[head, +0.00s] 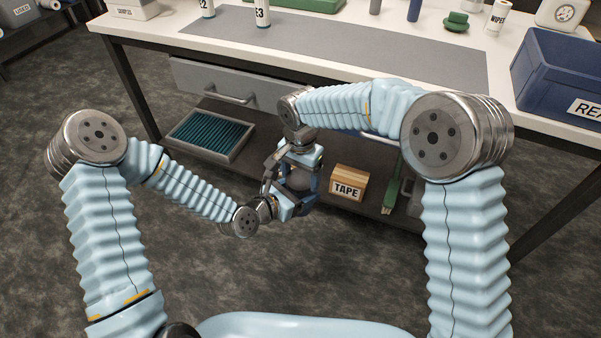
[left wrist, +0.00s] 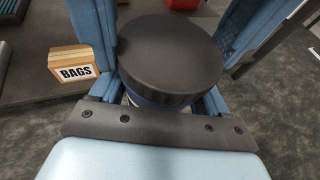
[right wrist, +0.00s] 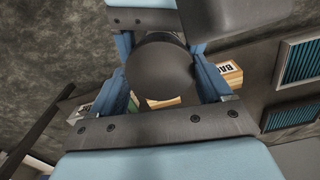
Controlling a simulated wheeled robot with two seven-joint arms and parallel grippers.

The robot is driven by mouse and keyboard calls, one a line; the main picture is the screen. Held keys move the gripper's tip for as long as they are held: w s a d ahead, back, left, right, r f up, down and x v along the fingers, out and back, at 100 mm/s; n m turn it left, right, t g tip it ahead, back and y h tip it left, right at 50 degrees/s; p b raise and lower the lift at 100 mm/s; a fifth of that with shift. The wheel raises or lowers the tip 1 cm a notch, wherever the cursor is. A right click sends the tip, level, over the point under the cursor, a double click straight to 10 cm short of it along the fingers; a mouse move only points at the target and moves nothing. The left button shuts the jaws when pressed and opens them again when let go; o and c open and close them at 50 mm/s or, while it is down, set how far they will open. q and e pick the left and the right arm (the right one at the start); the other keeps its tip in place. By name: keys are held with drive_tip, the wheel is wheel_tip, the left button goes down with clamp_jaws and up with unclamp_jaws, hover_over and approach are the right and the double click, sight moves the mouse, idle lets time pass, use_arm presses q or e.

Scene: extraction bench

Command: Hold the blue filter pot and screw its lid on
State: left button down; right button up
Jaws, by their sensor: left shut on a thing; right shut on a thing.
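The blue filter pot is mostly hidden; a blue strip of it (left wrist: 150,102) shows under its dark round lid (left wrist: 172,55) in the left wrist view. My left gripper (head: 290,200) is shut on the pot, with its fingers on both sides. The lid also shows as a dark disc (right wrist: 160,72) between my right gripper's fingers in the right wrist view. My right gripper (head: 301,160) is shut on the lid, above the left gripper. The lid sits over the pot; I cannot tell how far its thread is engaged.
Both grippers are in front of the bench (head: 336,48). Behind them is a low shelf with a TAPE box (head: 346,187) and a teal pleated filter (head: 210,134). A closed drawer (head: 228,90) is at the left. A blue bin (head: 556,80) stands on the bench's right.

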drive_tip(key=m, duration=0.5)
drive_tip(key=shift+a+m, duration=0.1)
drive_tip(key=shift+m, duration=0.2)
drive_tip(key=m, duration=0.4)
drive_tip(key=o, duration=1)
drive_tip(key=shift+o, duration=0.2)
drive_tip(key=shift+r, duration=2.3)
